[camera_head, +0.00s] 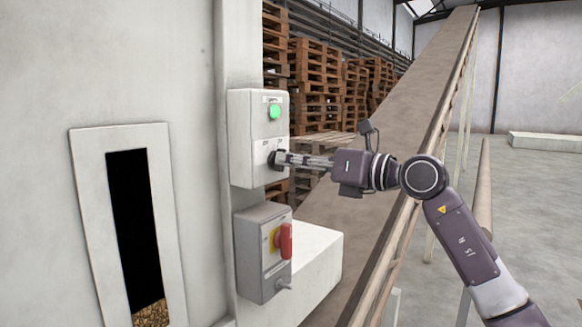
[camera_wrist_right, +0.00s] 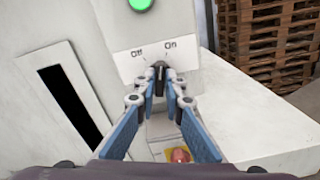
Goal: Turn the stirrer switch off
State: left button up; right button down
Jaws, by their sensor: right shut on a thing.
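The stirrer switch is a black knob (camera_head: 272,161) on the lower front of a white control box (camera_head: 243,140). A bright green lamp (camera_head: 274,111) glows above it, and the lamp also shows in the wrist view (camera_wrist_right: 140,4). In the wrist view the words Off and On stand above the knob (camera_wrist_right: 159,68), Off to the left and On to the right. My right gripper (camera_head: 281,159) is shut on the knob, its fingertips (camera_wrist_right: 161,88) on either side of it. The fingers partly hide the knob, so I cannot tell exactly where it points. My left gripper is out of view.
A grey box (camera_head: 250,262) with a red and yellow rotary switch (camera_head: 285,241) hangs just below. A dark window (camera_head: 133,225) with pellets at its bottom is on the left. A sloping conveyor (camera_head: 400,130) rises behind my right arm. Pallets (camera_head: 315,85) are stacked behind.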

jog(key=shift+s+n+b, duration=0.1)
jog(key=shift+n+b, duration=1.75)
jog(key=shift+n, duration=2.65)
jog(key=c, duration=2)
grip_release()
jog(key=v, duration=1.2)
